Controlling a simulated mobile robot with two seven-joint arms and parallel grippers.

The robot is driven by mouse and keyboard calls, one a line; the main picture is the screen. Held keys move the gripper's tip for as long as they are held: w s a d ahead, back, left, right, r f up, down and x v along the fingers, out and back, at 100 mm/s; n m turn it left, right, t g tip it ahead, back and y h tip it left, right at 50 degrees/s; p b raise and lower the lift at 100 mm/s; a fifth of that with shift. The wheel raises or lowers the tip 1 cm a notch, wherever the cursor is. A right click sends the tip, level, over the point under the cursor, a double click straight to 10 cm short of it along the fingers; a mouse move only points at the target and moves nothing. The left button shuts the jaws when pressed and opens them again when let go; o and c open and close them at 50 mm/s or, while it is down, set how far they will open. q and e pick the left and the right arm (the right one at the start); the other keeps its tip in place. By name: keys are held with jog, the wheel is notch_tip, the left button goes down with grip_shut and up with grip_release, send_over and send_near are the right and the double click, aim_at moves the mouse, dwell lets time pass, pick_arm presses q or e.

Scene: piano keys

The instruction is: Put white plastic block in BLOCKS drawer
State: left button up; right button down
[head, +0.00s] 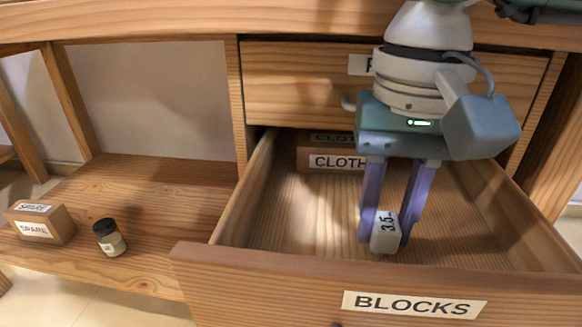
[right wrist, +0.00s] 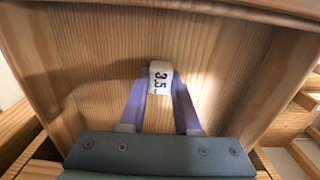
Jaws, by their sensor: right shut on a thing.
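The white plastic block (head: 384,238), marked "3.5", is between the purple fingers of my right gripper (head: 386,228). The gripper is shut on it and points down inside the open BLOCKS drawer (head: 300,290). The block also shows in the right wrist view (right wrist: 160,78), between the fingertips (right wrist: 160,88), against the drawer's wooden floor. I cannot tell whether the block touches the floor. My left gripper is not in view.
A wooden box labelled CLOTH (head: 335,162) is at the back of the drawer. A closed drawer (head: 290,85) is above. On the left shelf stand a SPARE box (head: 40,222) and a small dark-lidded jar (head: 109,238). The drawer floor around the block is clear.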

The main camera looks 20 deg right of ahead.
aim_at(386, 219)
jog(key=shift+f, duration=0.25)
jog(key=c, duration=0.6)
grip_release()
jog(key=shift+r, duration=0.1)
jog(key=shift+r, duration=0.2)
jog(key=shift+r+p, duration=2.65)
jog(key=shift+r, duration=3.3)
